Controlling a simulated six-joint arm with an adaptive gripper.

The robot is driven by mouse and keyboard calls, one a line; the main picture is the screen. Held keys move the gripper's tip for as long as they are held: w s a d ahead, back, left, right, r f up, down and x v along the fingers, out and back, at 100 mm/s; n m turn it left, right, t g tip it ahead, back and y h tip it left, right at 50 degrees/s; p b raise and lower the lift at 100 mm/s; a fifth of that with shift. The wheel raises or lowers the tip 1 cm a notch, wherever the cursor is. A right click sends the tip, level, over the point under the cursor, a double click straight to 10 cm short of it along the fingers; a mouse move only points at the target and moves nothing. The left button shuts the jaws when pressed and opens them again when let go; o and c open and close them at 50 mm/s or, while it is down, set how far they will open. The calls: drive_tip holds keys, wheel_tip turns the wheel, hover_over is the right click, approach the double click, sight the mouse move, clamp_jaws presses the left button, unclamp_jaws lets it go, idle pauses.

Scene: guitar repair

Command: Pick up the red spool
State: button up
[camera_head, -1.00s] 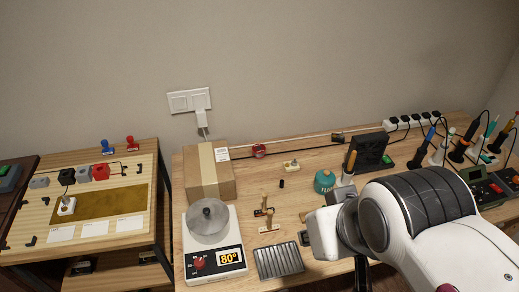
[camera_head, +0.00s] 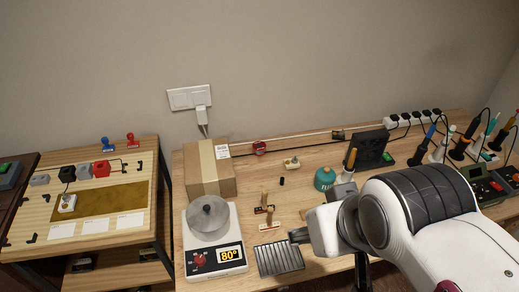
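A small red spool (camera_head: 259,148) lies near the back of the wooden workbench, close to the wall and right of the cardboard box. It is small here, and its exact shape is hard to make out. My gripper (camera_head: 298,236) shows only as a dark part at the left end of my white wrist. It is over the front of the bench, well apart from the spool. Its fingers are mostly hidden, so I cannot see whether they are open or shut.
A cardboard box (camera_head: 208,169) and a hot plate reading 80° (camera_head: 229,254) stand on the left. A ribbed metal tray (camera_head: 279,260) lies in front. A green container (camera_head: 324,178), a dark fume-extractor-like box (camera_head: 369,150) and soldering tools stand right. The bench around the spool is mostly clear.

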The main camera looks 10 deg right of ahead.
idle(0.4)
drive_tip(key=w+a+m+g+y, duration=0.2)
drive_tip(key=w+a+m+y, duration=0.4)
drive_tip(key=w+a, duration=0.6)
drive_tip(key=w+f+m+t+y, duration=0.3)
drive_tip(key=w+m, duration=0.5)
drive_tip(key=w, duration=0.9)
drive_tip(key=m+t+h, duration=0.2)
drive_tip(key=m+t, duration=0.3)
drive_tip(key=m, duration=0.8)
hover_over(262, 149)
drive_tip(key=s+a, duration=0.5)
drive_tip(key=s, duration=0.2)
wheel_tip(262, 149, down, 18)
drive_tip(key=d+f+m, duration=0.1)
drive_tip(key=d+f, duration=0.1)
drive_tip(key=f, duration=0.1)
drive_tip(key=w+d+f+m+h, duration=0.1)
drive_tip(key=d+f+m, duration=0.1)
drive_tip(key=f, duration=0.1)
drive_tip(key=w+d+f+m+t+h, duration=0.1)
drive_tip(key=d+f+m, duration=0.1)
drive_tip(key=f, duration=0.1)
drive_tip(key=shift+d, duration=0.4)
drive_tip(key=shift+w, duration=0.1)
